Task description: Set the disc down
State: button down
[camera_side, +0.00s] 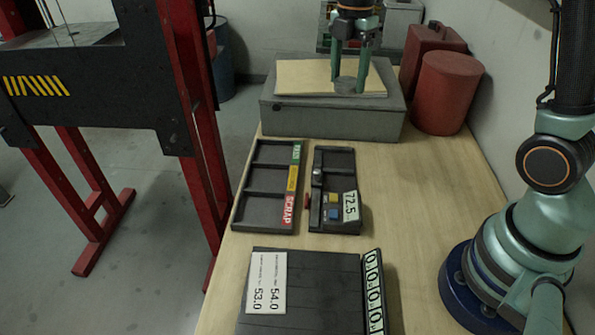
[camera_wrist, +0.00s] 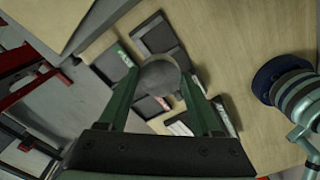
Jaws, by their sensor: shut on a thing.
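The disc (camera_side: 345,84) is a small grey round piece between my fingertips. My gripper (camera_side: 348,82) is shut on it in the side view, over the front right part of a tan sheet on a grey block (camera_side: 335,124). I cannot tell if the disc touches the sheet. In the wrist view, my gripper (camera_wrist: 160,85) has the disc (camera_wrist: 160,74) between its two green fingers, and the disc hides part of the tray behind it. A dark tray (camera_side: 270,190) has green, yellow and red labels, the red one reading SCRAP. It lies in front of the block.
A gauge unit (camera_side: 335,220) showing 72.5 sits right of the tray. A dark slotted rack (camera_side: 310,310) with a 54.0/53.0 card is nearest the camera. A red canister (camera_side: 446,92) and red case (camera_side: 428,50) stand right of the block. Bare bench lies right of the gauge.

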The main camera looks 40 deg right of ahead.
aim_at(339, 162)
jog(key=f, duration=2)
jog(key=shift+d, duration=0.2)
jog(key=shift+f, duration=0.1)
jog(key=shift+c, duration=1.8)
grip_release()
notch_tip(339, 162, up, 12)
jog(key=s+a+r+m+t, duration=0.2)
jog(key=s+r+m, duration=0.4)
jog(key=m, duration=0.3)
jog(key=s+a+r+m+t, duration=0.2)
jog(key=s+r+m, duration=0.3)
jog(key=m, duration=0.5)
jog(key=shift+s+r+t, duration=0.35)
jog(key=shift+s+t, duration=0.45)
jog(key=shift+s, duration=0.3)
